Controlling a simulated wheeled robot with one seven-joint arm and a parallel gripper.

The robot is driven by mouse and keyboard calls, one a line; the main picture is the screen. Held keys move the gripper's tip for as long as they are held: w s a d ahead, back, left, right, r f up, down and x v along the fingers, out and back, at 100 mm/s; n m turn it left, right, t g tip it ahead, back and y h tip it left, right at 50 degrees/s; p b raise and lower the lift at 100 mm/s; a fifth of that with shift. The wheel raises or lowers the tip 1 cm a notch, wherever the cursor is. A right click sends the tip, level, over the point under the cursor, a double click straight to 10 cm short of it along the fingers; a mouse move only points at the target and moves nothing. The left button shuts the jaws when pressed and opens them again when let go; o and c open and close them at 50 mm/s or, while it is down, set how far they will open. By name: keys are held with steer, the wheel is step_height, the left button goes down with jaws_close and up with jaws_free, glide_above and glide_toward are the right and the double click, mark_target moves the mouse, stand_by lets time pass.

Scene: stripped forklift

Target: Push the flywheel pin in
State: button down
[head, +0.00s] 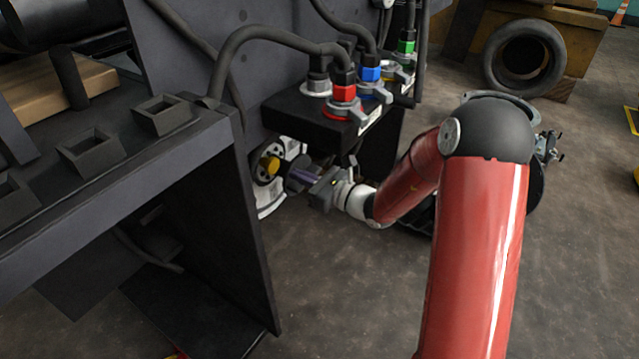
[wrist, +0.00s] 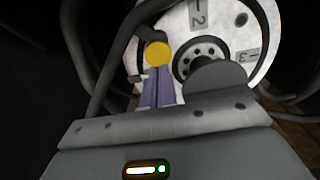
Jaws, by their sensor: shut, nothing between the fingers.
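The flywheel is a white disc with a dark hub, low on the machine's side in the head view (head: 292,149). In the wrist view the flywheel (wrist: 265,22) carries the marks 2 and 3. The flywheel pin has a round yellow end (head: 268,165), left of my gripper (head: 295,180). In the wrist view the yellow pin end (wrist: 158,53) is directly in front of the purple fingers of my gripper (wrist: 157,72). The fingers are together with nothing held between them. The tips appear at or very close to the pin's face; contact cannot be told.
A black box (head: 310,112) with red, blue and green connectors overhangs just above my gripper. A dark metal frame (head: 222,150) stands to the left. In the wrist view a dark hose (wrist: 100,85) runs close on the left. The floor at the right is partly open.

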mark_target(276, 165)
steer(key=shift+x, duration=2.4)
steer(key=x, duration=0.2)
steer(key=shift+w+a+b, duration=0.2)
steer(key=shift+a+b, duration=0.1)
steer(key=shift+b, duration=0.05)
steer(key=shift+r, duration=0.1)
steer(key=shift+d, duration=0.15)
